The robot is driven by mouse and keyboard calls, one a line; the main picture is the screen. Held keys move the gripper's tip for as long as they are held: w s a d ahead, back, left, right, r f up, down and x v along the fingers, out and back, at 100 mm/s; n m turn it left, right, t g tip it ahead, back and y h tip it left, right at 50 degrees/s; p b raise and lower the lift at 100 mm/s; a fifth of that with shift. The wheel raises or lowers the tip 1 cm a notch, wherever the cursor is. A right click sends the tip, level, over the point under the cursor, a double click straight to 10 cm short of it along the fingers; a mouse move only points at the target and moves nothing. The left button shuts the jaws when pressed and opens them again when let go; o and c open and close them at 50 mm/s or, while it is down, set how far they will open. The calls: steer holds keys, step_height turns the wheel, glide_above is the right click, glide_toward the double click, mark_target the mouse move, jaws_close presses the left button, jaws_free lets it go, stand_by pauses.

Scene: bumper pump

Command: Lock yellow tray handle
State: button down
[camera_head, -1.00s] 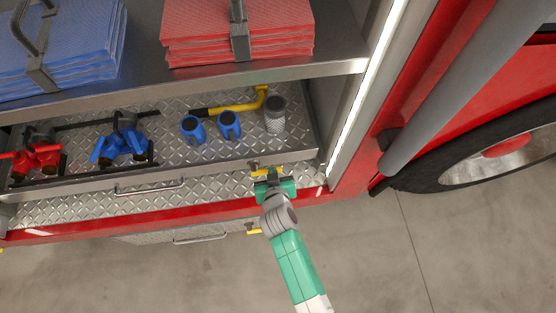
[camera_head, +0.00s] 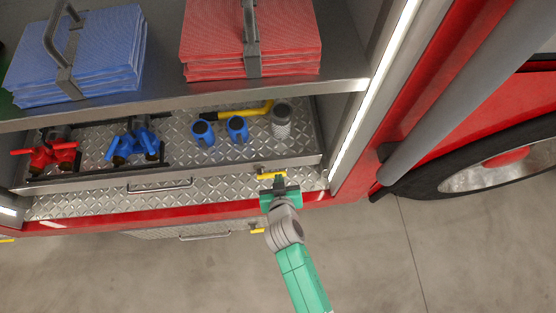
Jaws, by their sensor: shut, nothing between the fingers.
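The yellow tray handle (camera_head: 268,176) is a small bar on the right part of the front face of the pulled-out metal tray (camera_head: 90,181). It lies about level along the tray's front. My gripper (camera_head: 279,184), dark-fingered on a green body, is at the handle's right part, just below it in the picture. The fingers are shut with nothing between them and partly cover the handle's right end. I cannot tell whether they touch it.
The tray holds red (camera_head: 45,156) and blue valve fittings (camera_head: 134,143), two blue nozzles (camera_head: 204,132) and a grey cylinder (camera_head: 281,121). A lower drawer has another yellow handle (camera_head: 257,230). Folded hoses (camera_head: 252,40) lie on the shelf above. Open floor is in front.

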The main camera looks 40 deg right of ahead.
steer(key=p+v, duration=0.1)
steer(key=v, duration=0.5)
steer(key=shift+s+r, duration=0.2)
steer(key=shift+s, duration=0.2)
